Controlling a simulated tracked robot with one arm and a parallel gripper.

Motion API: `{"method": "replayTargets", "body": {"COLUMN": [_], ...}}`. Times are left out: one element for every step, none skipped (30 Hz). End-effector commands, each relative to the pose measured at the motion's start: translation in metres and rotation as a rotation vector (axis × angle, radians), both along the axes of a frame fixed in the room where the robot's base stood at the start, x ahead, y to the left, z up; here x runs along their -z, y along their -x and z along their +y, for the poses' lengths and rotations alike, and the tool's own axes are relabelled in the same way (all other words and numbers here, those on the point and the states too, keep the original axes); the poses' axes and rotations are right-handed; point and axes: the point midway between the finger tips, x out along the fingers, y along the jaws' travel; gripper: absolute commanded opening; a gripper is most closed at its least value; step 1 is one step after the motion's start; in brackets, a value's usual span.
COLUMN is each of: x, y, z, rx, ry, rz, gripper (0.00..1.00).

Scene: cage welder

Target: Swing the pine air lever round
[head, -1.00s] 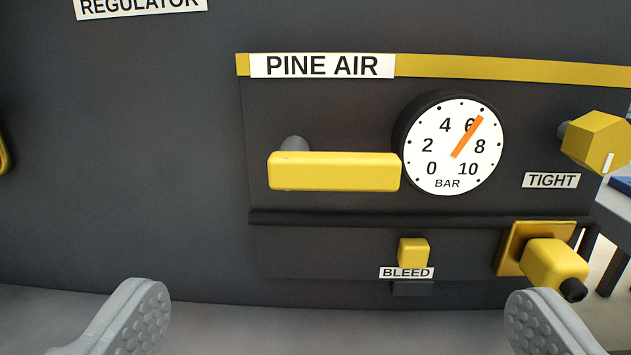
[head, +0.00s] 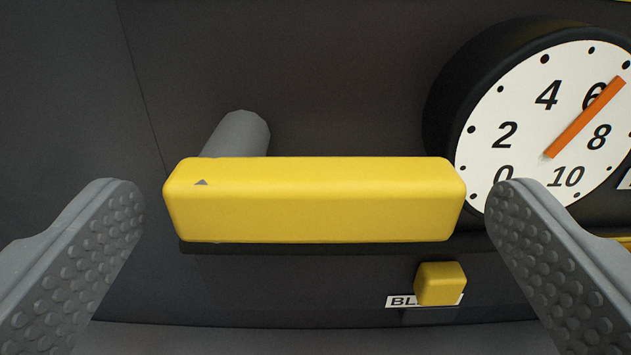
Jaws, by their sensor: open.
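The pine air lever (head: 315,200) is a yellow bar lying level in the middle of the head view. A grey pivot post (head: 240,134) joins its left end to the dark panel, and a small grey triangle marks that end. My gripper (head: 318,190) is open, with one finger beyond each end of the bar. A gap shows between each fingertip and the bar in the picture. I cannot tell how far the fingertips are from it in depth.
A round gauge (head: 510,140) with an orange needle between 6 and 8 is at the upper right, partly behind my right finger. A small yellow bleed knob (head: 440,284) sits below the lever's right end, over its label. A dark rail runs just under the lever.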

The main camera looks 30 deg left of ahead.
Motion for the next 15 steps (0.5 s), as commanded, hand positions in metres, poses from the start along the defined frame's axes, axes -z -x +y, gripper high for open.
{"method": "replayTargets", "body": {"x": [-0.0003,-0.0006,-0.0009,-0.0009,-0.0011,-0.0011,-0.0013,-0.0012,-0.0011,-0.0012,-0.0012,-0.0012,-0.0012,-0.0012,-0.0012], "y": [-0.0014,-0.0021,-0.0026,-0.0028,-0.0031,-0.0032,-0.0032,-0.0031,-0.0030,-0.0030,-0.0030,-0.0030,-0.0030,-0.0030,-0.0030], "z": [0.0009,0.0014,0.0017,0.0019,0.0021,0.0021,0.0021,0.0020,0.0019,0.0019,0.0019,0.0019,0.0019,0.0018,0.0019], "rx": [0.000,-0.001,-0.001,-0.001,-0.001,-0.001,-0.001,-0.001,-0.001,-0.001,-0.001,-0.001,-0.001,-0.001,-0.001], "ry": [0.000,-0.001,-0.001,-0.001,-0.001,-0.001,-0.001,-0.001,-0.001,-0.001,-0.001,-0.001,-0.001,-0.001,-0.001], "rz": [-0.001,-0.002,-0.002,-0.002,-0.002,-0.002,-0.002,-0.002,-0.002,-0.002,-0.002,-0.002,-0.002,-0.002,-0.002], "gripper": [0.96,0.96,0.96,0.96,0.96,0.96,0.96,0.96,0.96,0.96,0.96,0.88,0.80,0.71,0.60]}}
